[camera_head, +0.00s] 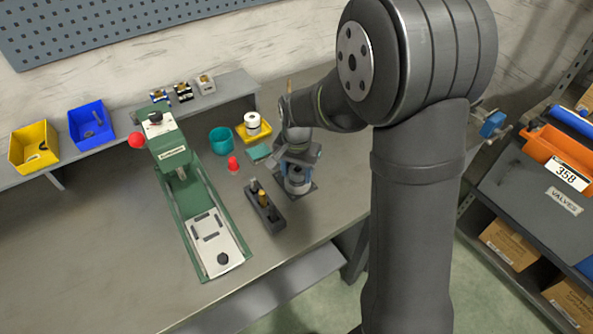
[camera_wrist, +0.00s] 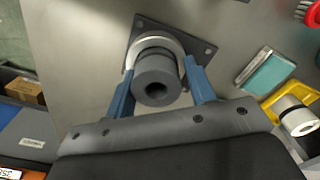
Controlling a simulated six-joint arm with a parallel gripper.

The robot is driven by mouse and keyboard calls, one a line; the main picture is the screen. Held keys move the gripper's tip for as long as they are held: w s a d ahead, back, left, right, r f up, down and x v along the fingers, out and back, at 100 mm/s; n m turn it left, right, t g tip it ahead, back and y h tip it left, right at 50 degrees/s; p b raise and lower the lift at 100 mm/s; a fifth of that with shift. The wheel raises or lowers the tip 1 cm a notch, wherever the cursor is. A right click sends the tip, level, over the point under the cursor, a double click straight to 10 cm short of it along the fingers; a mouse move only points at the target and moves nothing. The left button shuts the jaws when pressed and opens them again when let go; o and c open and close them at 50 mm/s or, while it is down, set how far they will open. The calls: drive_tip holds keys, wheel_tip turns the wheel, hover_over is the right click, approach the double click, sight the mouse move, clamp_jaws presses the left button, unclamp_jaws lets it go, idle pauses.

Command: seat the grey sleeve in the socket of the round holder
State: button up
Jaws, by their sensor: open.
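The grey sleeve (camera_wrist: 158,82), a thick dark cylinder with a central hole, stands at the round holder (camera_wrist: 142,46) in the wrist view. The holder has a pale ring on a dark square plate with corner holes; the plate (camera_head: 309,190) also shows in the head view. The sleeve's lower end is within the ring's outline, but how deep it sits is hidden. My gripper (camera_wrist: 159,66) is open, with one blue finger on each side of the sleeve. In the head view my gripper (camera_head: 299,167) is directly above the holder and hides most of the sleeve.
A dark block (camera_head: 266,208) with upright pegs stands left of the holder. Near it are a red piece (camera_head: 233,164), a teal cup (camera_head: 221,141), a teal pad (camera_head: 259,152) and a yellow tray (camera_head: 245,137) with a white roll. A green press (camera_head: 172,150) stands further left.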

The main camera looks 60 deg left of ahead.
drive_tip(key=shift+w+d+f, duration=0.2)
drive_tip(key=shift+d+f, duration=0.2)
drive_tip(key=shift+f, duration=0.1)
wheel_tip(320, 180, up, 13)
drive_tip(key=shift+a+r, duration=0.15)
drive_tip(key=shift+a, duration=0.1)
drive_tip(key=shift+s, duration=0.1)
wheel_tip(320, 180, down, 13)
drive_tip(key=shift+d, duration=0.1)
drive_tip(key=shift+r, duration=0.3)
idle(0.4)
